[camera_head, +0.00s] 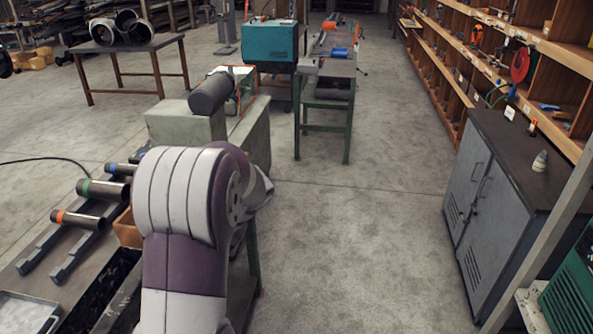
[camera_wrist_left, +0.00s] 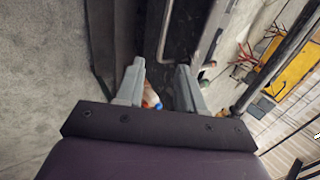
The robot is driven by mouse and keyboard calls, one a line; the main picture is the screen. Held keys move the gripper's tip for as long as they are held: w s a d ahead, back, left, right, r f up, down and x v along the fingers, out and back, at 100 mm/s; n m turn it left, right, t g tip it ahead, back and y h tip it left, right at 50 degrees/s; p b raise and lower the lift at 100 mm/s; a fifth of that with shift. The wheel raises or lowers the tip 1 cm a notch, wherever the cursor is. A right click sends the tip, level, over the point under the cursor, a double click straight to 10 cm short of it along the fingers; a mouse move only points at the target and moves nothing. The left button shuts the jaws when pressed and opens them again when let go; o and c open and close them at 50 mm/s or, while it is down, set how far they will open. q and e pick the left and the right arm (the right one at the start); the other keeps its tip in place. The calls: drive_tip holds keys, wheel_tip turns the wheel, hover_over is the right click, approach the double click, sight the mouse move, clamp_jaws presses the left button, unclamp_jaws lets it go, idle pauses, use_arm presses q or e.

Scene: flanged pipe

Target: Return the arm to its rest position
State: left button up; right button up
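My left gripper (camera_wrist_left: 162,86) shows in the left wrist view with its two grey fingers spread apart. Nothing is visibly clamped between them. A small orange and blue item (camera_wrist_left: 151,99) shows beside the left finger, partly hidden; I cannot tell what it is or how far away. In the head view my white and purple arm (camera_head: 188,200) rises from the bottom and bends at a large joint, with its gripper hidden. My right gripper is in neither view. Dark pipes with orange (camera_head: 80,218), green (camera_head: 104,190) and blue (camera_head: 121,169) bands lie on a rack at the left.
A dark cylinder (camera_head: 212,92) lies on a pale block (camera_head: 183,126) beyond my arm. A grey cabinet (camera_head: 478,195) and wooden shelves (camera_head: 470,55) line the right. A green-legged bench (camera_head: 327,69) stands farther back. The floor (camera_head: 365,210) right of my arm is clear.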

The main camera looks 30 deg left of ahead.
use_arm(q)
drive_tip(key=s+d+f+m+t+h+b, duration=0.1)
drive_tip(key=s+d+f+m+h+b, duration=0.1)
drive_tip(key=d+f+b, duration=0.3)
drive_tip(key=s+d+f+m+t+h+b, duration=0.1)
drive_tip(key=s+d+f+h+b, duration=0.3)
drive_tip(key=d+f, duration=0.8)
drive_tip(key=d+t+b, duration=0.1)
drive_tip(key=d+b, duration=0.1)
drive_tip(key=d, duration=0.6)
drive_tip(key=shift+f+m+t+h, duration=0.3)
drive_tip(key=shift+m+h, duration=0.1)
drive_tip(key=shift+s, duration=0.2)
